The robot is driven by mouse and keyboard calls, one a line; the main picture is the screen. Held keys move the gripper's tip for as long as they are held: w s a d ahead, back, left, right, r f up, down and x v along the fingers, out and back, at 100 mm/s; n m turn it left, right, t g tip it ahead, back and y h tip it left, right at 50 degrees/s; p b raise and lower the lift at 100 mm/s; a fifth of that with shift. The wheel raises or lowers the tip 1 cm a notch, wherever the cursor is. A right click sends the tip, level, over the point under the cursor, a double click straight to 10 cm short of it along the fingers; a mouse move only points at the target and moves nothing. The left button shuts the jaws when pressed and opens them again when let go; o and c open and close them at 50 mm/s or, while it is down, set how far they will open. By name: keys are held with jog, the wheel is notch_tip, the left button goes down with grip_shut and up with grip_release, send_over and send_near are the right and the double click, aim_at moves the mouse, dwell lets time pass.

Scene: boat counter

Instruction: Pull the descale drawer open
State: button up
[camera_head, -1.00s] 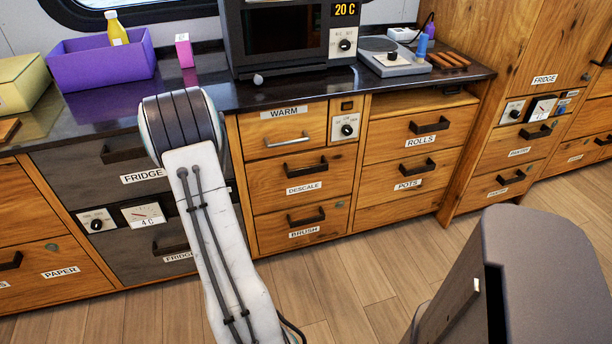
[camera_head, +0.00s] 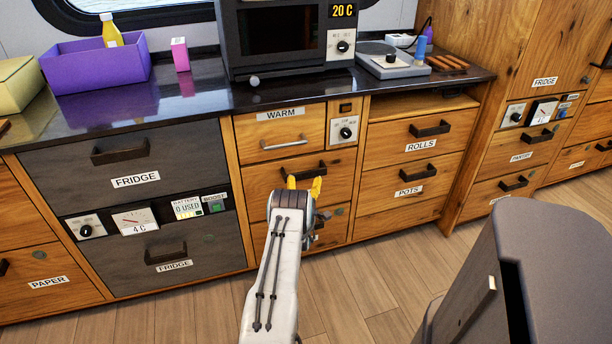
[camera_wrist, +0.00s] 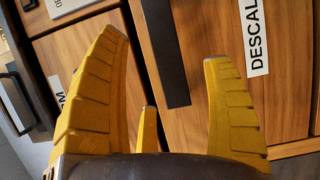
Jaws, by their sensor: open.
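The descale drawer (camera_head: 261,178) is a wooden drawer below the warm drawer, and its front looks flush with the cabinet. Its dark bar handle (camera_head: 302,171) shows just above my gripper (camera_head: 304,185) in the head view. In the wrist view the drawer's label (camera_wrist: 257,38) reads "DESCAL", cut off by the frame. The dark handle (camera_wrist: 164,55) there appears between the two yellow fingers of my gripper (camera_wrist: 166,47). The fingers are spread and empty. I cannot tell whether they reach around the handle. My arm hides the descale label and most of the drawer below in the head view.
The warm drawer (camera_head: 300,126) with a light metal handle is directly above. Fridge drawers (camera_head: 110,160) are to the left, and rolls (camera_head: 432,130) and pots (camera_head: 415,177) drawers to the right.

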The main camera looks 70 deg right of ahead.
aim_at(306, 174)
jog(key=shift+b+x, duration=1)
jog(key=shift+x, duration=2.4)
jog(key=shift+c, duration=0.3)
jog(key=c, duration=1.2)
